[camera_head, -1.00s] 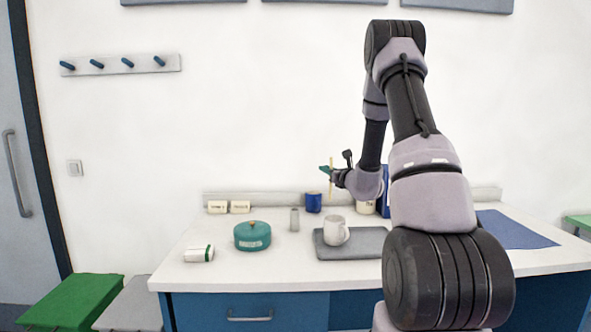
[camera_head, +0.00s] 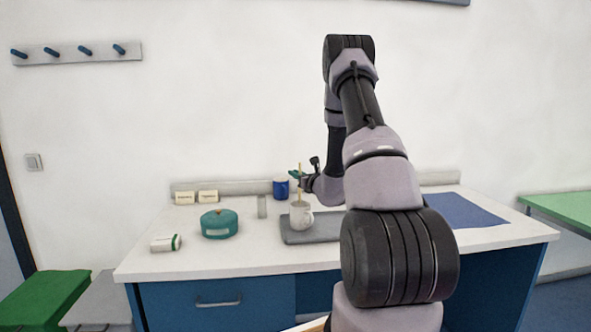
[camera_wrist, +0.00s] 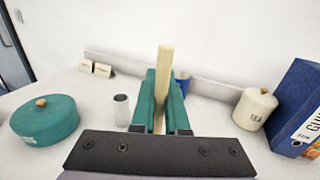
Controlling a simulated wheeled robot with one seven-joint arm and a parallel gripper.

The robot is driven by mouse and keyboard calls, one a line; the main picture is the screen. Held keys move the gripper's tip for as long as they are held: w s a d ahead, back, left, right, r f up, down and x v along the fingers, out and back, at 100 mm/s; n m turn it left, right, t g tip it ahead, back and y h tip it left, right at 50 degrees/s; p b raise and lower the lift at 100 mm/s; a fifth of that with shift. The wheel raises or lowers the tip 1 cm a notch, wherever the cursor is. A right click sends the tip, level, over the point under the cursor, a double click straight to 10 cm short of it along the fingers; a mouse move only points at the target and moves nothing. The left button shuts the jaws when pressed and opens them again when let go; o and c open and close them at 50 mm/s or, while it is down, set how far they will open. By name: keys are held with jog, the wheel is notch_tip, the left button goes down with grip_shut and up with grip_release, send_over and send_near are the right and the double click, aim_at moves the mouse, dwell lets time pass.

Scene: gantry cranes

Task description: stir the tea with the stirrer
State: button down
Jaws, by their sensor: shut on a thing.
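My gripper (camera_head: 297,177) is shut on the stirrer, a thin pale wooden stick (camera_head: 299,169). In the wrist view the stirrer (camera_wrist: 164,75) stands upright between the green fingers (camera_wrist: 160,112). In the head view the stick runs down to the mouth of a white mug (camera_head: 301,219), its lower end apparently inside. The mug stands on a grey tray (camera_head: 327,230). The tea and the stick's lower tip are hidden. The mug is hidden behind my gripper in the wrist view.
A teal lidded pot (camera_head: 219,225), a grey cylinder (camera_head: 262,207) and a white-green container (camera_head: 165,244) are left of the tray. A blue mug (camera_head: 280,188) is behind. The wrist view shows a TEA canister (camera_wrist: 254,108) and blue binder (camera_wrist: 300,100) at right.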

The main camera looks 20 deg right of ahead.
notch_tip(320, 180, down, 8)
dwell(0.8)
